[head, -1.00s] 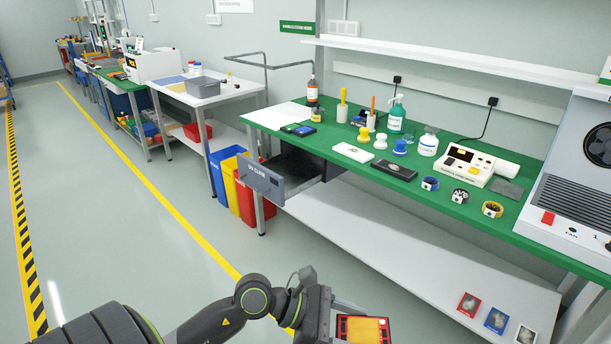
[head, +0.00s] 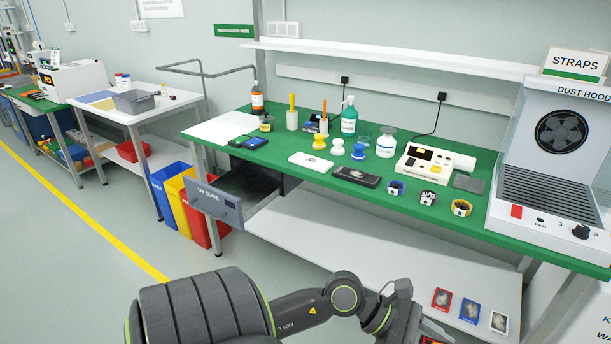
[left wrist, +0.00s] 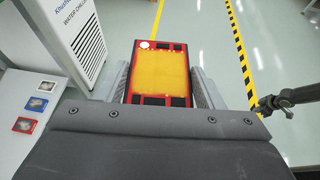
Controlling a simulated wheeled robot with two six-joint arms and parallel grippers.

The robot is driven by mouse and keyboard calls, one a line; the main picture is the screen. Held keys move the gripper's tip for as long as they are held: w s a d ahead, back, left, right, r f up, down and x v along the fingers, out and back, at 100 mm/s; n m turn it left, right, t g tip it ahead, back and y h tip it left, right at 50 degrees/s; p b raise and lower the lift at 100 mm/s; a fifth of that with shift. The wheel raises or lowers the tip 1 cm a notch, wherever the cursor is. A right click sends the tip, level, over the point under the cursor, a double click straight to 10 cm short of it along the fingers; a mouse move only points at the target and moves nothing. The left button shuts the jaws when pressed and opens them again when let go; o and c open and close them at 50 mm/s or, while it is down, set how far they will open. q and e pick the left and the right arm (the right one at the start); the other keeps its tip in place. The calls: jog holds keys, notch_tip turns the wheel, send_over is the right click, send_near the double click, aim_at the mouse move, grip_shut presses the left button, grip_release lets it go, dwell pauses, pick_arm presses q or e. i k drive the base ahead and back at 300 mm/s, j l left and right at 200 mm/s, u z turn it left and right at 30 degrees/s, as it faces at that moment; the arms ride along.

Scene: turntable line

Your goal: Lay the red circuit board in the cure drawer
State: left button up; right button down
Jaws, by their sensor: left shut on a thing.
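The red circuit board (left wrist: 160,75), with a large yellow-orange face, is between the fingers of my left gripper (left wrist: 160,88) in the left wrist view. The gripper is shut on it. In the head view only a sliver of the board (head: 431,340) shows at the bottom edge, with most of it cut off. The cure drawer (head: 214,204), grey-fronted and marked UV CURE, is pulled open under the left end of the green bench. Its dark inside is partly visible. The board is well right of the drawer. A dark arm end (left wrist: 264,105), apparently my right one, shows in the left wrist view; its jaws are unclear.
The green bench (head: 300,178) holds bottles, a white device, tape rolls and a dust hood (head: 555,150). Its white lower shelf (head: 340,238) carries red, blue and white cards at the right. Coloured bins (head: 188,200) stand left of the drawer. Open floor lies in front.

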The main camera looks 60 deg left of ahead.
aim_at(243, 197)
jog(key=k+j+z, duration=0.1)
jog(key=j, duration=0.3)
jog(key=k+j+z, duration=0.15)
jog(key=j, duration=0.3)
jog(key=j+z, duration=0.1)
jog(key=j, duration=0.3)
jog(key=k+j+z, duration=0.1)
jog(key=j, duration=0.3)
jog(key=k+j+z, duration=0.15)
jog(key=k+j, duration=0.15)
jog(key=j, duration=0.25)
jog(key=k+j, duration=0.15)
jog(key=j, duration=0.2)
jog(key=k+j, duration=0.15)
jog(key=j, duration=0.25)
jog(key=k+j, duration=0.15)
jog(key=j, duration=0.2)
jog(key=k+j, duration=0.15)
jog(key=j, duration=0.25)
jog(key=k+j, duration=0.2)
jog(key=j, duration=0.15)
jog(key=k+j, duration=0.15)
jog(key=j, duration=0.25)
jog(key=i+z, duration=0.05)
